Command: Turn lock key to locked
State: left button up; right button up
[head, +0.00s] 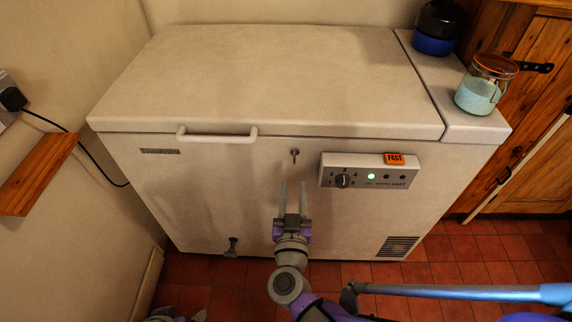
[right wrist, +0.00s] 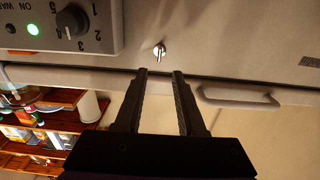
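The lock key (head: 295,153) is a small metal key in the front face of a white chest freezer (head: 250,80), just under the lid and left of the control panel. The key (right wrist: 160,52) also shows in the right wrist view, where the picture is upside down. My right gripper (head: 292,184) is open and empty, just below the key in the head view. In the right wrist view the fingertips of my right gripper (right wrist: 161,73) lie apart, with the key beyond the gap between them, apparently untouched. A grey part at the head view's bottom edge may be my left gripper; its fingers cannot be made out.
The control panel (head: 370,171) has a dial, a green light and an orange label, and juts out right of the key. The lid handle (head: 217,135) sticks out to the left. A jar (head: 484,85) stands on the right ledge. Red tiles (head: 350,275) cover the floor.

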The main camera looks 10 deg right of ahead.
aim_at(295, 156)
jog(key=b+x, duration=0.1)
jog(key=x, duration=0.8)
jog(key=shift+w, duration=0.25)
jog(key=shift+d, duration=0.1)
grip_shut()
